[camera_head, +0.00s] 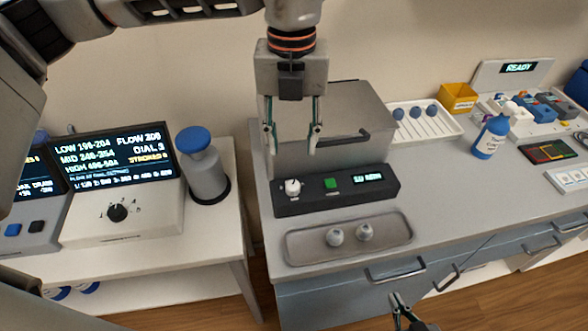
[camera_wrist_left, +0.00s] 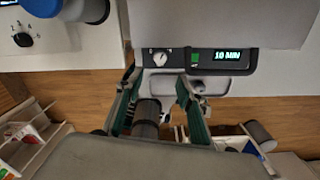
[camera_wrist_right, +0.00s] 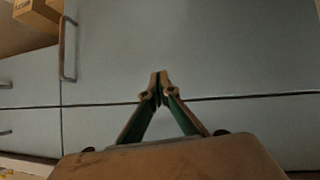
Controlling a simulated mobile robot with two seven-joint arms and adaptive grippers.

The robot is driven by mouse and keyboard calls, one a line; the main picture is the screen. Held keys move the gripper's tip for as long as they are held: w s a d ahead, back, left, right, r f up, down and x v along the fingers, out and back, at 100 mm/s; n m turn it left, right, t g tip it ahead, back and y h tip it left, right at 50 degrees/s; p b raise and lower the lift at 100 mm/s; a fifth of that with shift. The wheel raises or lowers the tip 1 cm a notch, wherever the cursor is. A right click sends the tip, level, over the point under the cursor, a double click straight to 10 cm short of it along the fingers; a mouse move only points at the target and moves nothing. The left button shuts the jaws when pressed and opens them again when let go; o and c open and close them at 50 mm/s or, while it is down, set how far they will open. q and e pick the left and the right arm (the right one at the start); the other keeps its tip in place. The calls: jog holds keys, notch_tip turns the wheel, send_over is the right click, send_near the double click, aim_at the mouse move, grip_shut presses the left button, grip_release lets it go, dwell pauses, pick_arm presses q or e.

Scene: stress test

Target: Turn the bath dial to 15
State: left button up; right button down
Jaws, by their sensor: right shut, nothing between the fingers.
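The bath is a grey box (camera_head: 345,115) with a black front panel (camera_head: 345,197). The panel bears a white dial (camera_head: 292,187), a green button (camera_head: 330,183) and a lit display (camera_head: 368,178). In the left wrist view the display (camera_wrist_left: 228,55) reads 10 MIN and the dial (camera_wrist_left: 160,58) shows beyond the fingers. My left gripper (camera_head: 291,150) is open and empty, pointing down above the dial and apart from it. My right gripper (camera_head: 400,303) is low in front of the counter; its fingertips meet in the right wrist view (camera_wrist_right: 157,85).
A metal tray (camera_head: 300,250) with two small grey-white pieces lies before the bath panel. Left of it, across a gap, stand a blue-capped container (camera_head: 205,170) and a console with a black knob (camera_head: 117,212). A drawer handle (camera_head: 395,272) juts out below the tray.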

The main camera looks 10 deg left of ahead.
aim_at(293, 185)
pick_arm(q)
notch_tip(293, 185, down, 12)
jog(key=shift+r+p, duration=0.1)
jog(key=shift+p, duration=0.5)
grip_shut()
